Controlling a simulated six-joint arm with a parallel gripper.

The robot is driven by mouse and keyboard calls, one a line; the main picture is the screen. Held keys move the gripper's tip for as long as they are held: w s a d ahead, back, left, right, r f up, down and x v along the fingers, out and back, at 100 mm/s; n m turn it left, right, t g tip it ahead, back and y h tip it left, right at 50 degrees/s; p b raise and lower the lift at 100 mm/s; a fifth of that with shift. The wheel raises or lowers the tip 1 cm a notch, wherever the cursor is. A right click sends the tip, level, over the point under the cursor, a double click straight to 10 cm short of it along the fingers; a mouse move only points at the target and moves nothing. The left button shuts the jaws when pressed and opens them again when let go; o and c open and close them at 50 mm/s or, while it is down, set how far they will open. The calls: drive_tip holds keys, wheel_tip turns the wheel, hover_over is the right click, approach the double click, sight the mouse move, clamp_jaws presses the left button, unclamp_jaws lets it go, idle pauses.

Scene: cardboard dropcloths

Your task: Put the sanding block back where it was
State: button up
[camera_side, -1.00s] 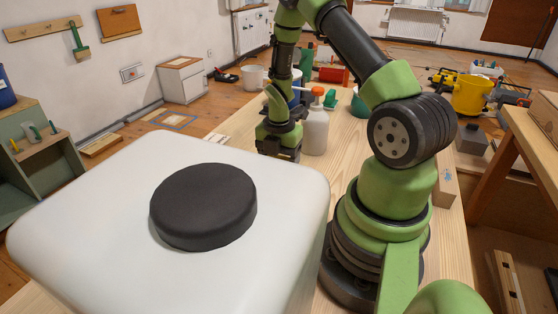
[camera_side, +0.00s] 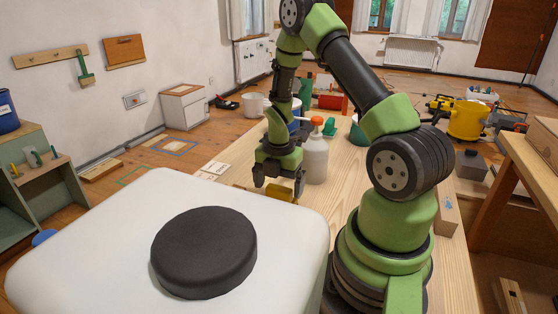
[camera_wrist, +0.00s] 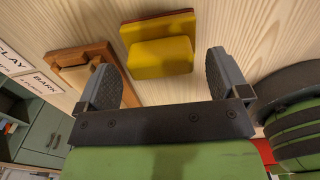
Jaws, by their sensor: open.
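My gripper (camera_side: 279,183) hangs low over the bench with its fingers spread and empty. In the wrist view the gripper (camera_wrist: 165,75) shows two dark fingers well apart. A yellow block (camera_wrist: 160,55), on a wider yellow pad with a reddish-brown edge, lies on the bench just beyond the fingertips, roughly between their lines. I take it to be the sanding block. In the side view the yellow block (camera_side: 283,193) shows under the gripper, partly hidden. A wooden block on a brown board (camera_wrist: 82,65) lies left of it in the wrist view, partly behind the left finger.
A white container (camera_side: 90,230) with a black lid (camera_side: 204,252) fills the side view's foreground and hides part of the bench. A spray bottle (camera_side: 316,158) stands close right of my gripper. Labelled cards (camera_side: 212,170) lie to its left.

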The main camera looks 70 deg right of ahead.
sight(279, 187)
wheel_tip(279, 187, up, 10)
drive_tip(key=s+a+r+m+t, duration=0.1)
drive_tip(key=a+r+m+t, duration=0.2)
drive_tip(key=a+r+m, duration=0.75)
drive_tip(key=s+a+r+m+t+y, duration=0.2)
drive_tip(key=s+a+r+m+t, duration=0.2)
drive_tip(key=m, duration=0.7)
drive_tip(key=s+a+r, duration=0.2)
drive_tip(key=s+a, duration=0.2)
drive_tip(key=shift+s+a, duration=0.25)
drive_tip(key=shift+a, duration=0.05)
drive_tip(key=shift+m, duration=0.25)
drive_tip(key=shift+c, duration=0.3)
